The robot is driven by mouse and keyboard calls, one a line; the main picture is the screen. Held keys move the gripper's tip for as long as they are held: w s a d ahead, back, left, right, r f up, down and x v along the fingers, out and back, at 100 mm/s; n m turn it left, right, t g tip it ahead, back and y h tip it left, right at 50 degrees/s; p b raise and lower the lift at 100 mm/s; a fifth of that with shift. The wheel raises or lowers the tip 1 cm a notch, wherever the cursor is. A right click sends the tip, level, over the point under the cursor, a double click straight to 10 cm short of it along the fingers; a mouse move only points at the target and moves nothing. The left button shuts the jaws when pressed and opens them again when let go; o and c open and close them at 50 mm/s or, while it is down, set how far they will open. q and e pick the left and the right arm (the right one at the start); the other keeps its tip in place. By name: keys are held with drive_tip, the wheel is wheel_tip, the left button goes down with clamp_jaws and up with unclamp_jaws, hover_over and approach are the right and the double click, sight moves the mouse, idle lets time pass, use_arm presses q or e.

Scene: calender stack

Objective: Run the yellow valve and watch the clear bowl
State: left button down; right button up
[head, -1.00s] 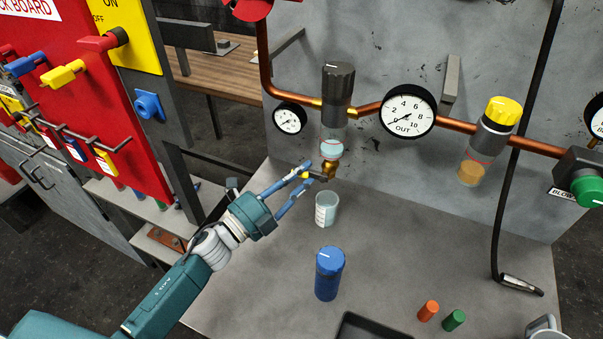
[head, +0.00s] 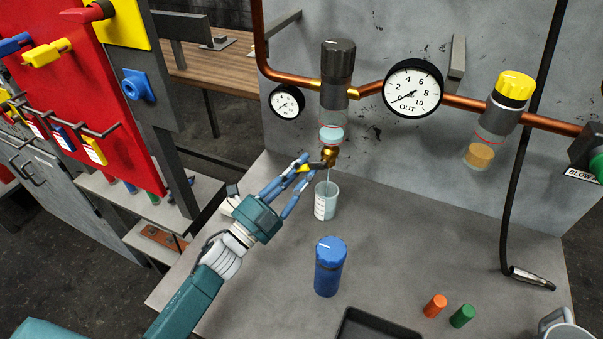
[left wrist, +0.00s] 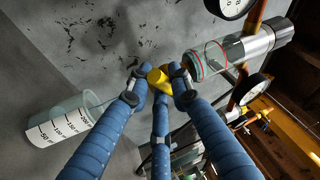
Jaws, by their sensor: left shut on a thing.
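The clear bowl (head: 331,114) hangs under the black-capped filter on the copper pipe, with pale blue liquid low inside, just below a red line. It also shows in the left wrist view (left wrist: 210,57). The brass drain (head: 329,153) is at its bottom. My left gripper (head: 315,165) is shut on the small yellow valve (left wrist: 157,79) at the drain, its fingers around it; they partly hide it in the head view. A thin pale stream falls from the drain into the clear graduated beaker (head: 326,202) below. My right gripper is not in view.
A blue cylinder (head: 328,268) stands on the bench in front of the beaker. A dark tray (head: 375,328) and orange (head: 435,305) and green (head: 462,315) plugs are nearer. A yellow-capped unit (head: 496,118) and the OUT gauge (head: 413,88) are to the right.

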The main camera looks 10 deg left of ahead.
use_arm(q)
drive_tip(key=shift+d+n+t+y+b, duration=0.1)
drive_tip(key=shift+n+t+y+b, duration=0.2)
drive_tip(key=shift+n+t+b, duration=0.75)
drive_tip(key=shift+n+g+p, duration=0.3)
drive_tip(key=shift+n+g, duration=0.05)
drive_tip(key=shift+n, duration=0.2)
drive_tip(key=c, duration=1.5)
unclamp_jaws()
drive_tip(key=shift+c, duration=0.2)
drive_tip(key=shift+f, duration=0.15)
drive_tip(key=shift+s+f, duration=0.1)
drive_tip(key=shift+s+f, duration=0.2)
drive_tip(key=shift+s, duration=0.05)
drive_tip(key=v, duration=1.1)
drive_tip(key=shift+a+r, duration=0.25)
drive_tip(key=shift+r, duration=0.05)
drive_tip(key=shift+s, duration=0.1)
